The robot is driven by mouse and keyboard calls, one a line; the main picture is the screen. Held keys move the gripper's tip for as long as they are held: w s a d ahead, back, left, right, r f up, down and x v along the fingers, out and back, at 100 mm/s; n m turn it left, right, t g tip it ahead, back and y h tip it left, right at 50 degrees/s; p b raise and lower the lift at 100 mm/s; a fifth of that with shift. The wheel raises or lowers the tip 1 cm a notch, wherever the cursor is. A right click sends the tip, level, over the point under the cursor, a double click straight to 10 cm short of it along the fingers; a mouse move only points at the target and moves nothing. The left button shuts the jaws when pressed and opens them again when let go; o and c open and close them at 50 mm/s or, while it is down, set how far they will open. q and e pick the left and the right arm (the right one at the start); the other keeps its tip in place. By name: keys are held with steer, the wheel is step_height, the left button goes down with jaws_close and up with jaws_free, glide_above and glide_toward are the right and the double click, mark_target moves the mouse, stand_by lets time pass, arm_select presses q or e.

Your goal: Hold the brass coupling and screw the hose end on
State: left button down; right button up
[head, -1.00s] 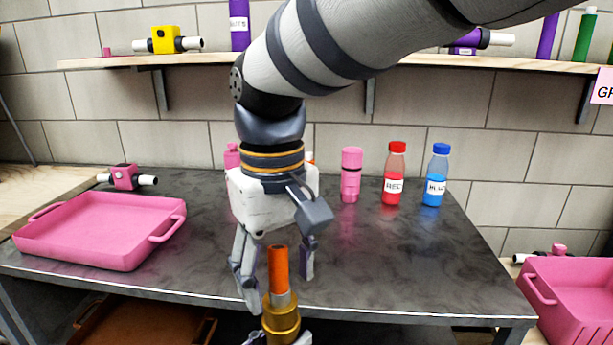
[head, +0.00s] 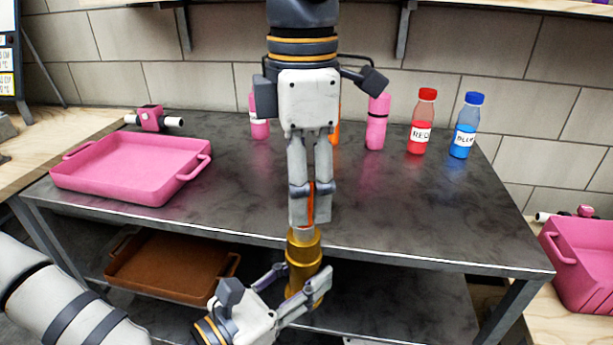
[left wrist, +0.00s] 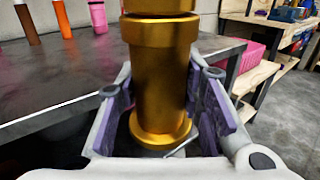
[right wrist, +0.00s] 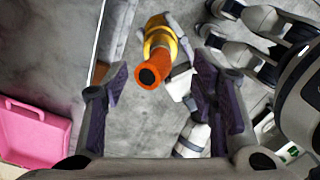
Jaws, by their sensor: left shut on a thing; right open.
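The brass coupling (head: 303,248) stands roughly upright in front of the dark table's front edge. My left gripper (head: 300,290) is shut on its lower part; the left wrist view shows the coupling (left wrist: 160,85) between the purple pads. The orange hose end (head: 309,205) sits on top of the coupling, partly hidden by my right gripper's fingers. My right gripper (head: 309,205) points down above the coupling, open, its fingers on either side of the hose end. In the right wrist view the hose end (right wrist: 153,70) lies between the two fingers, with gaps on both sides.
A pink tray (head: 130,185) stands on the table's left. Pink, red (head: 422,125) and blue (head: 465,130) bottles stand at the back. A brown tray (head: 170,270) is on the lower shelf. A pink bin (head: 585,260) is at the right. The table's right front is clear.

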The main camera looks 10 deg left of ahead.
mark_target(304, 233)
step_height(304, 233, down, 8)
stand_by(0.5)
steer(key=c, duration=1.2)
steer(key=m, duration=0.4)
steer(key=shift+m, duration=0.4)
steer(key=shift+c, duration=0.2)
steer(key=m, duration=0.6)
steer(key=shift+m, duration=0.3)
steer(key=o, duration=1.3)
steer(key=shift+r, duration=0.1)
